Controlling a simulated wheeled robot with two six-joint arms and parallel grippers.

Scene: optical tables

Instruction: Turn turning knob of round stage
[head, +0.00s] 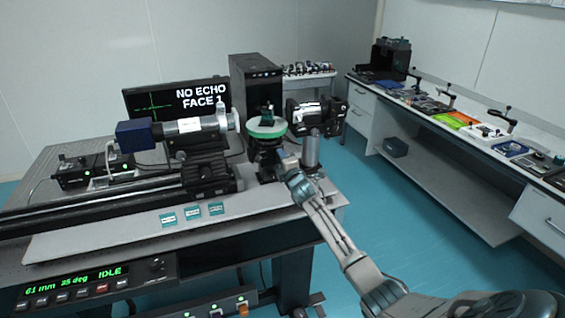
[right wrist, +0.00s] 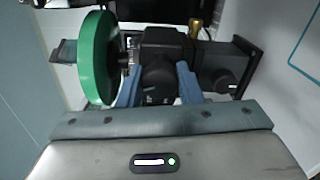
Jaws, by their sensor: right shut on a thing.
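The round stage (head: 266,127) has a green-rimmed, pale-topped disc and a dark body, and stands near the right end of the optical table. A small dark piece sits on top of it. In the right wrist view the green disc (right wrist: 97,58) is seen at the left, beside the dark stage body. My right gripper (head: 282,158) reaches the stage's near right side. In the right wrist view its two blue fingers (right wrist: 158,80) are shut on a black turning knob (right wrist: 158,88), one on each side. My left gripper is not in view.
A blue-and-silver tube instrument (head: 190,126) lies left of the stage. A metal post (head: 311,150) stands close right of my right gripper. The monitor (head: 178,102) reads "NO ECHO FACE 1"; the front panel (head: 92,283) reads "61 mm 35 deg IDLE". Open floor lies right.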

